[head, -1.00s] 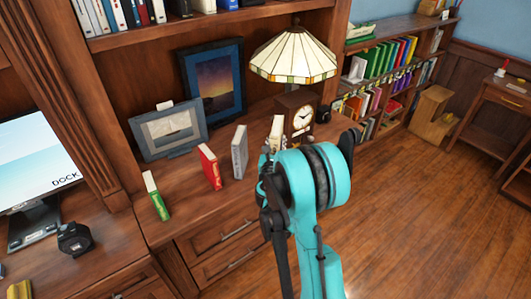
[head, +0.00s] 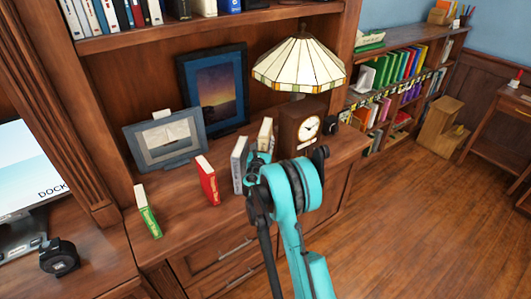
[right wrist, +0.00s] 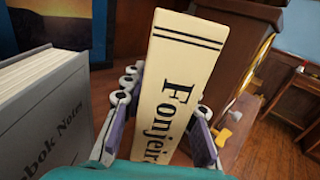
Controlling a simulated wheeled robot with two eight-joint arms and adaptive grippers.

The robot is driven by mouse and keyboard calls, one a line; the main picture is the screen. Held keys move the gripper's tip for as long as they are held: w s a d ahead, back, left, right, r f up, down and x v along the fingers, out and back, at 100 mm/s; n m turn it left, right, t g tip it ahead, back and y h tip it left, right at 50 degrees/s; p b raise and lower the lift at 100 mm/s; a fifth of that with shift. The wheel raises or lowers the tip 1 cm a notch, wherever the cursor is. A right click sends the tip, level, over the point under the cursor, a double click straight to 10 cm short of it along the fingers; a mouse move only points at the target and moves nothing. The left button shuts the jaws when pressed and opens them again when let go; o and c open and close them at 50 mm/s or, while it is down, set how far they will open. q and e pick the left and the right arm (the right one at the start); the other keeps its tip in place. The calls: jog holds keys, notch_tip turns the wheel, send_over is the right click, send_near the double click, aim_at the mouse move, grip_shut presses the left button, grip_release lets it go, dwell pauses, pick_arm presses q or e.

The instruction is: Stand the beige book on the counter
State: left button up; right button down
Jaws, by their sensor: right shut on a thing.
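The beige book (head: 265,132) is upright over the wooden counter (head: 185,225), between the grey book (head: 239,163) and the clock (head: 304,124). In the right wrist view the beige book (right wrist: 182,75) fills the middle, its lettered spine towards me and slightly tilted in the picture. My right gripper (head: 258,157) is shut on it, with fingers on both sides of the book in the right wrist view (right wrist: 165,108). My arm hides its lower part, so I cannot tell whether it touches the counter. My left gripper is not in view.
A red book (head: 207,180) and a green book (head: 148,211) stand further left on the counter. Two picture frames, (head: 164,140) and (head: 213,90), stand behind. A lamp (head: 298,68) stands behind the clock. Bare counter lies between the green and red books.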

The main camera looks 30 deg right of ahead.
notch_tip(320, 180, down, 4)
jog(key=shift+f+b, duration=0.1)
jog(key=shift+b, duration=0.95)
jog(key=c, duration=1.2)
grip_release()
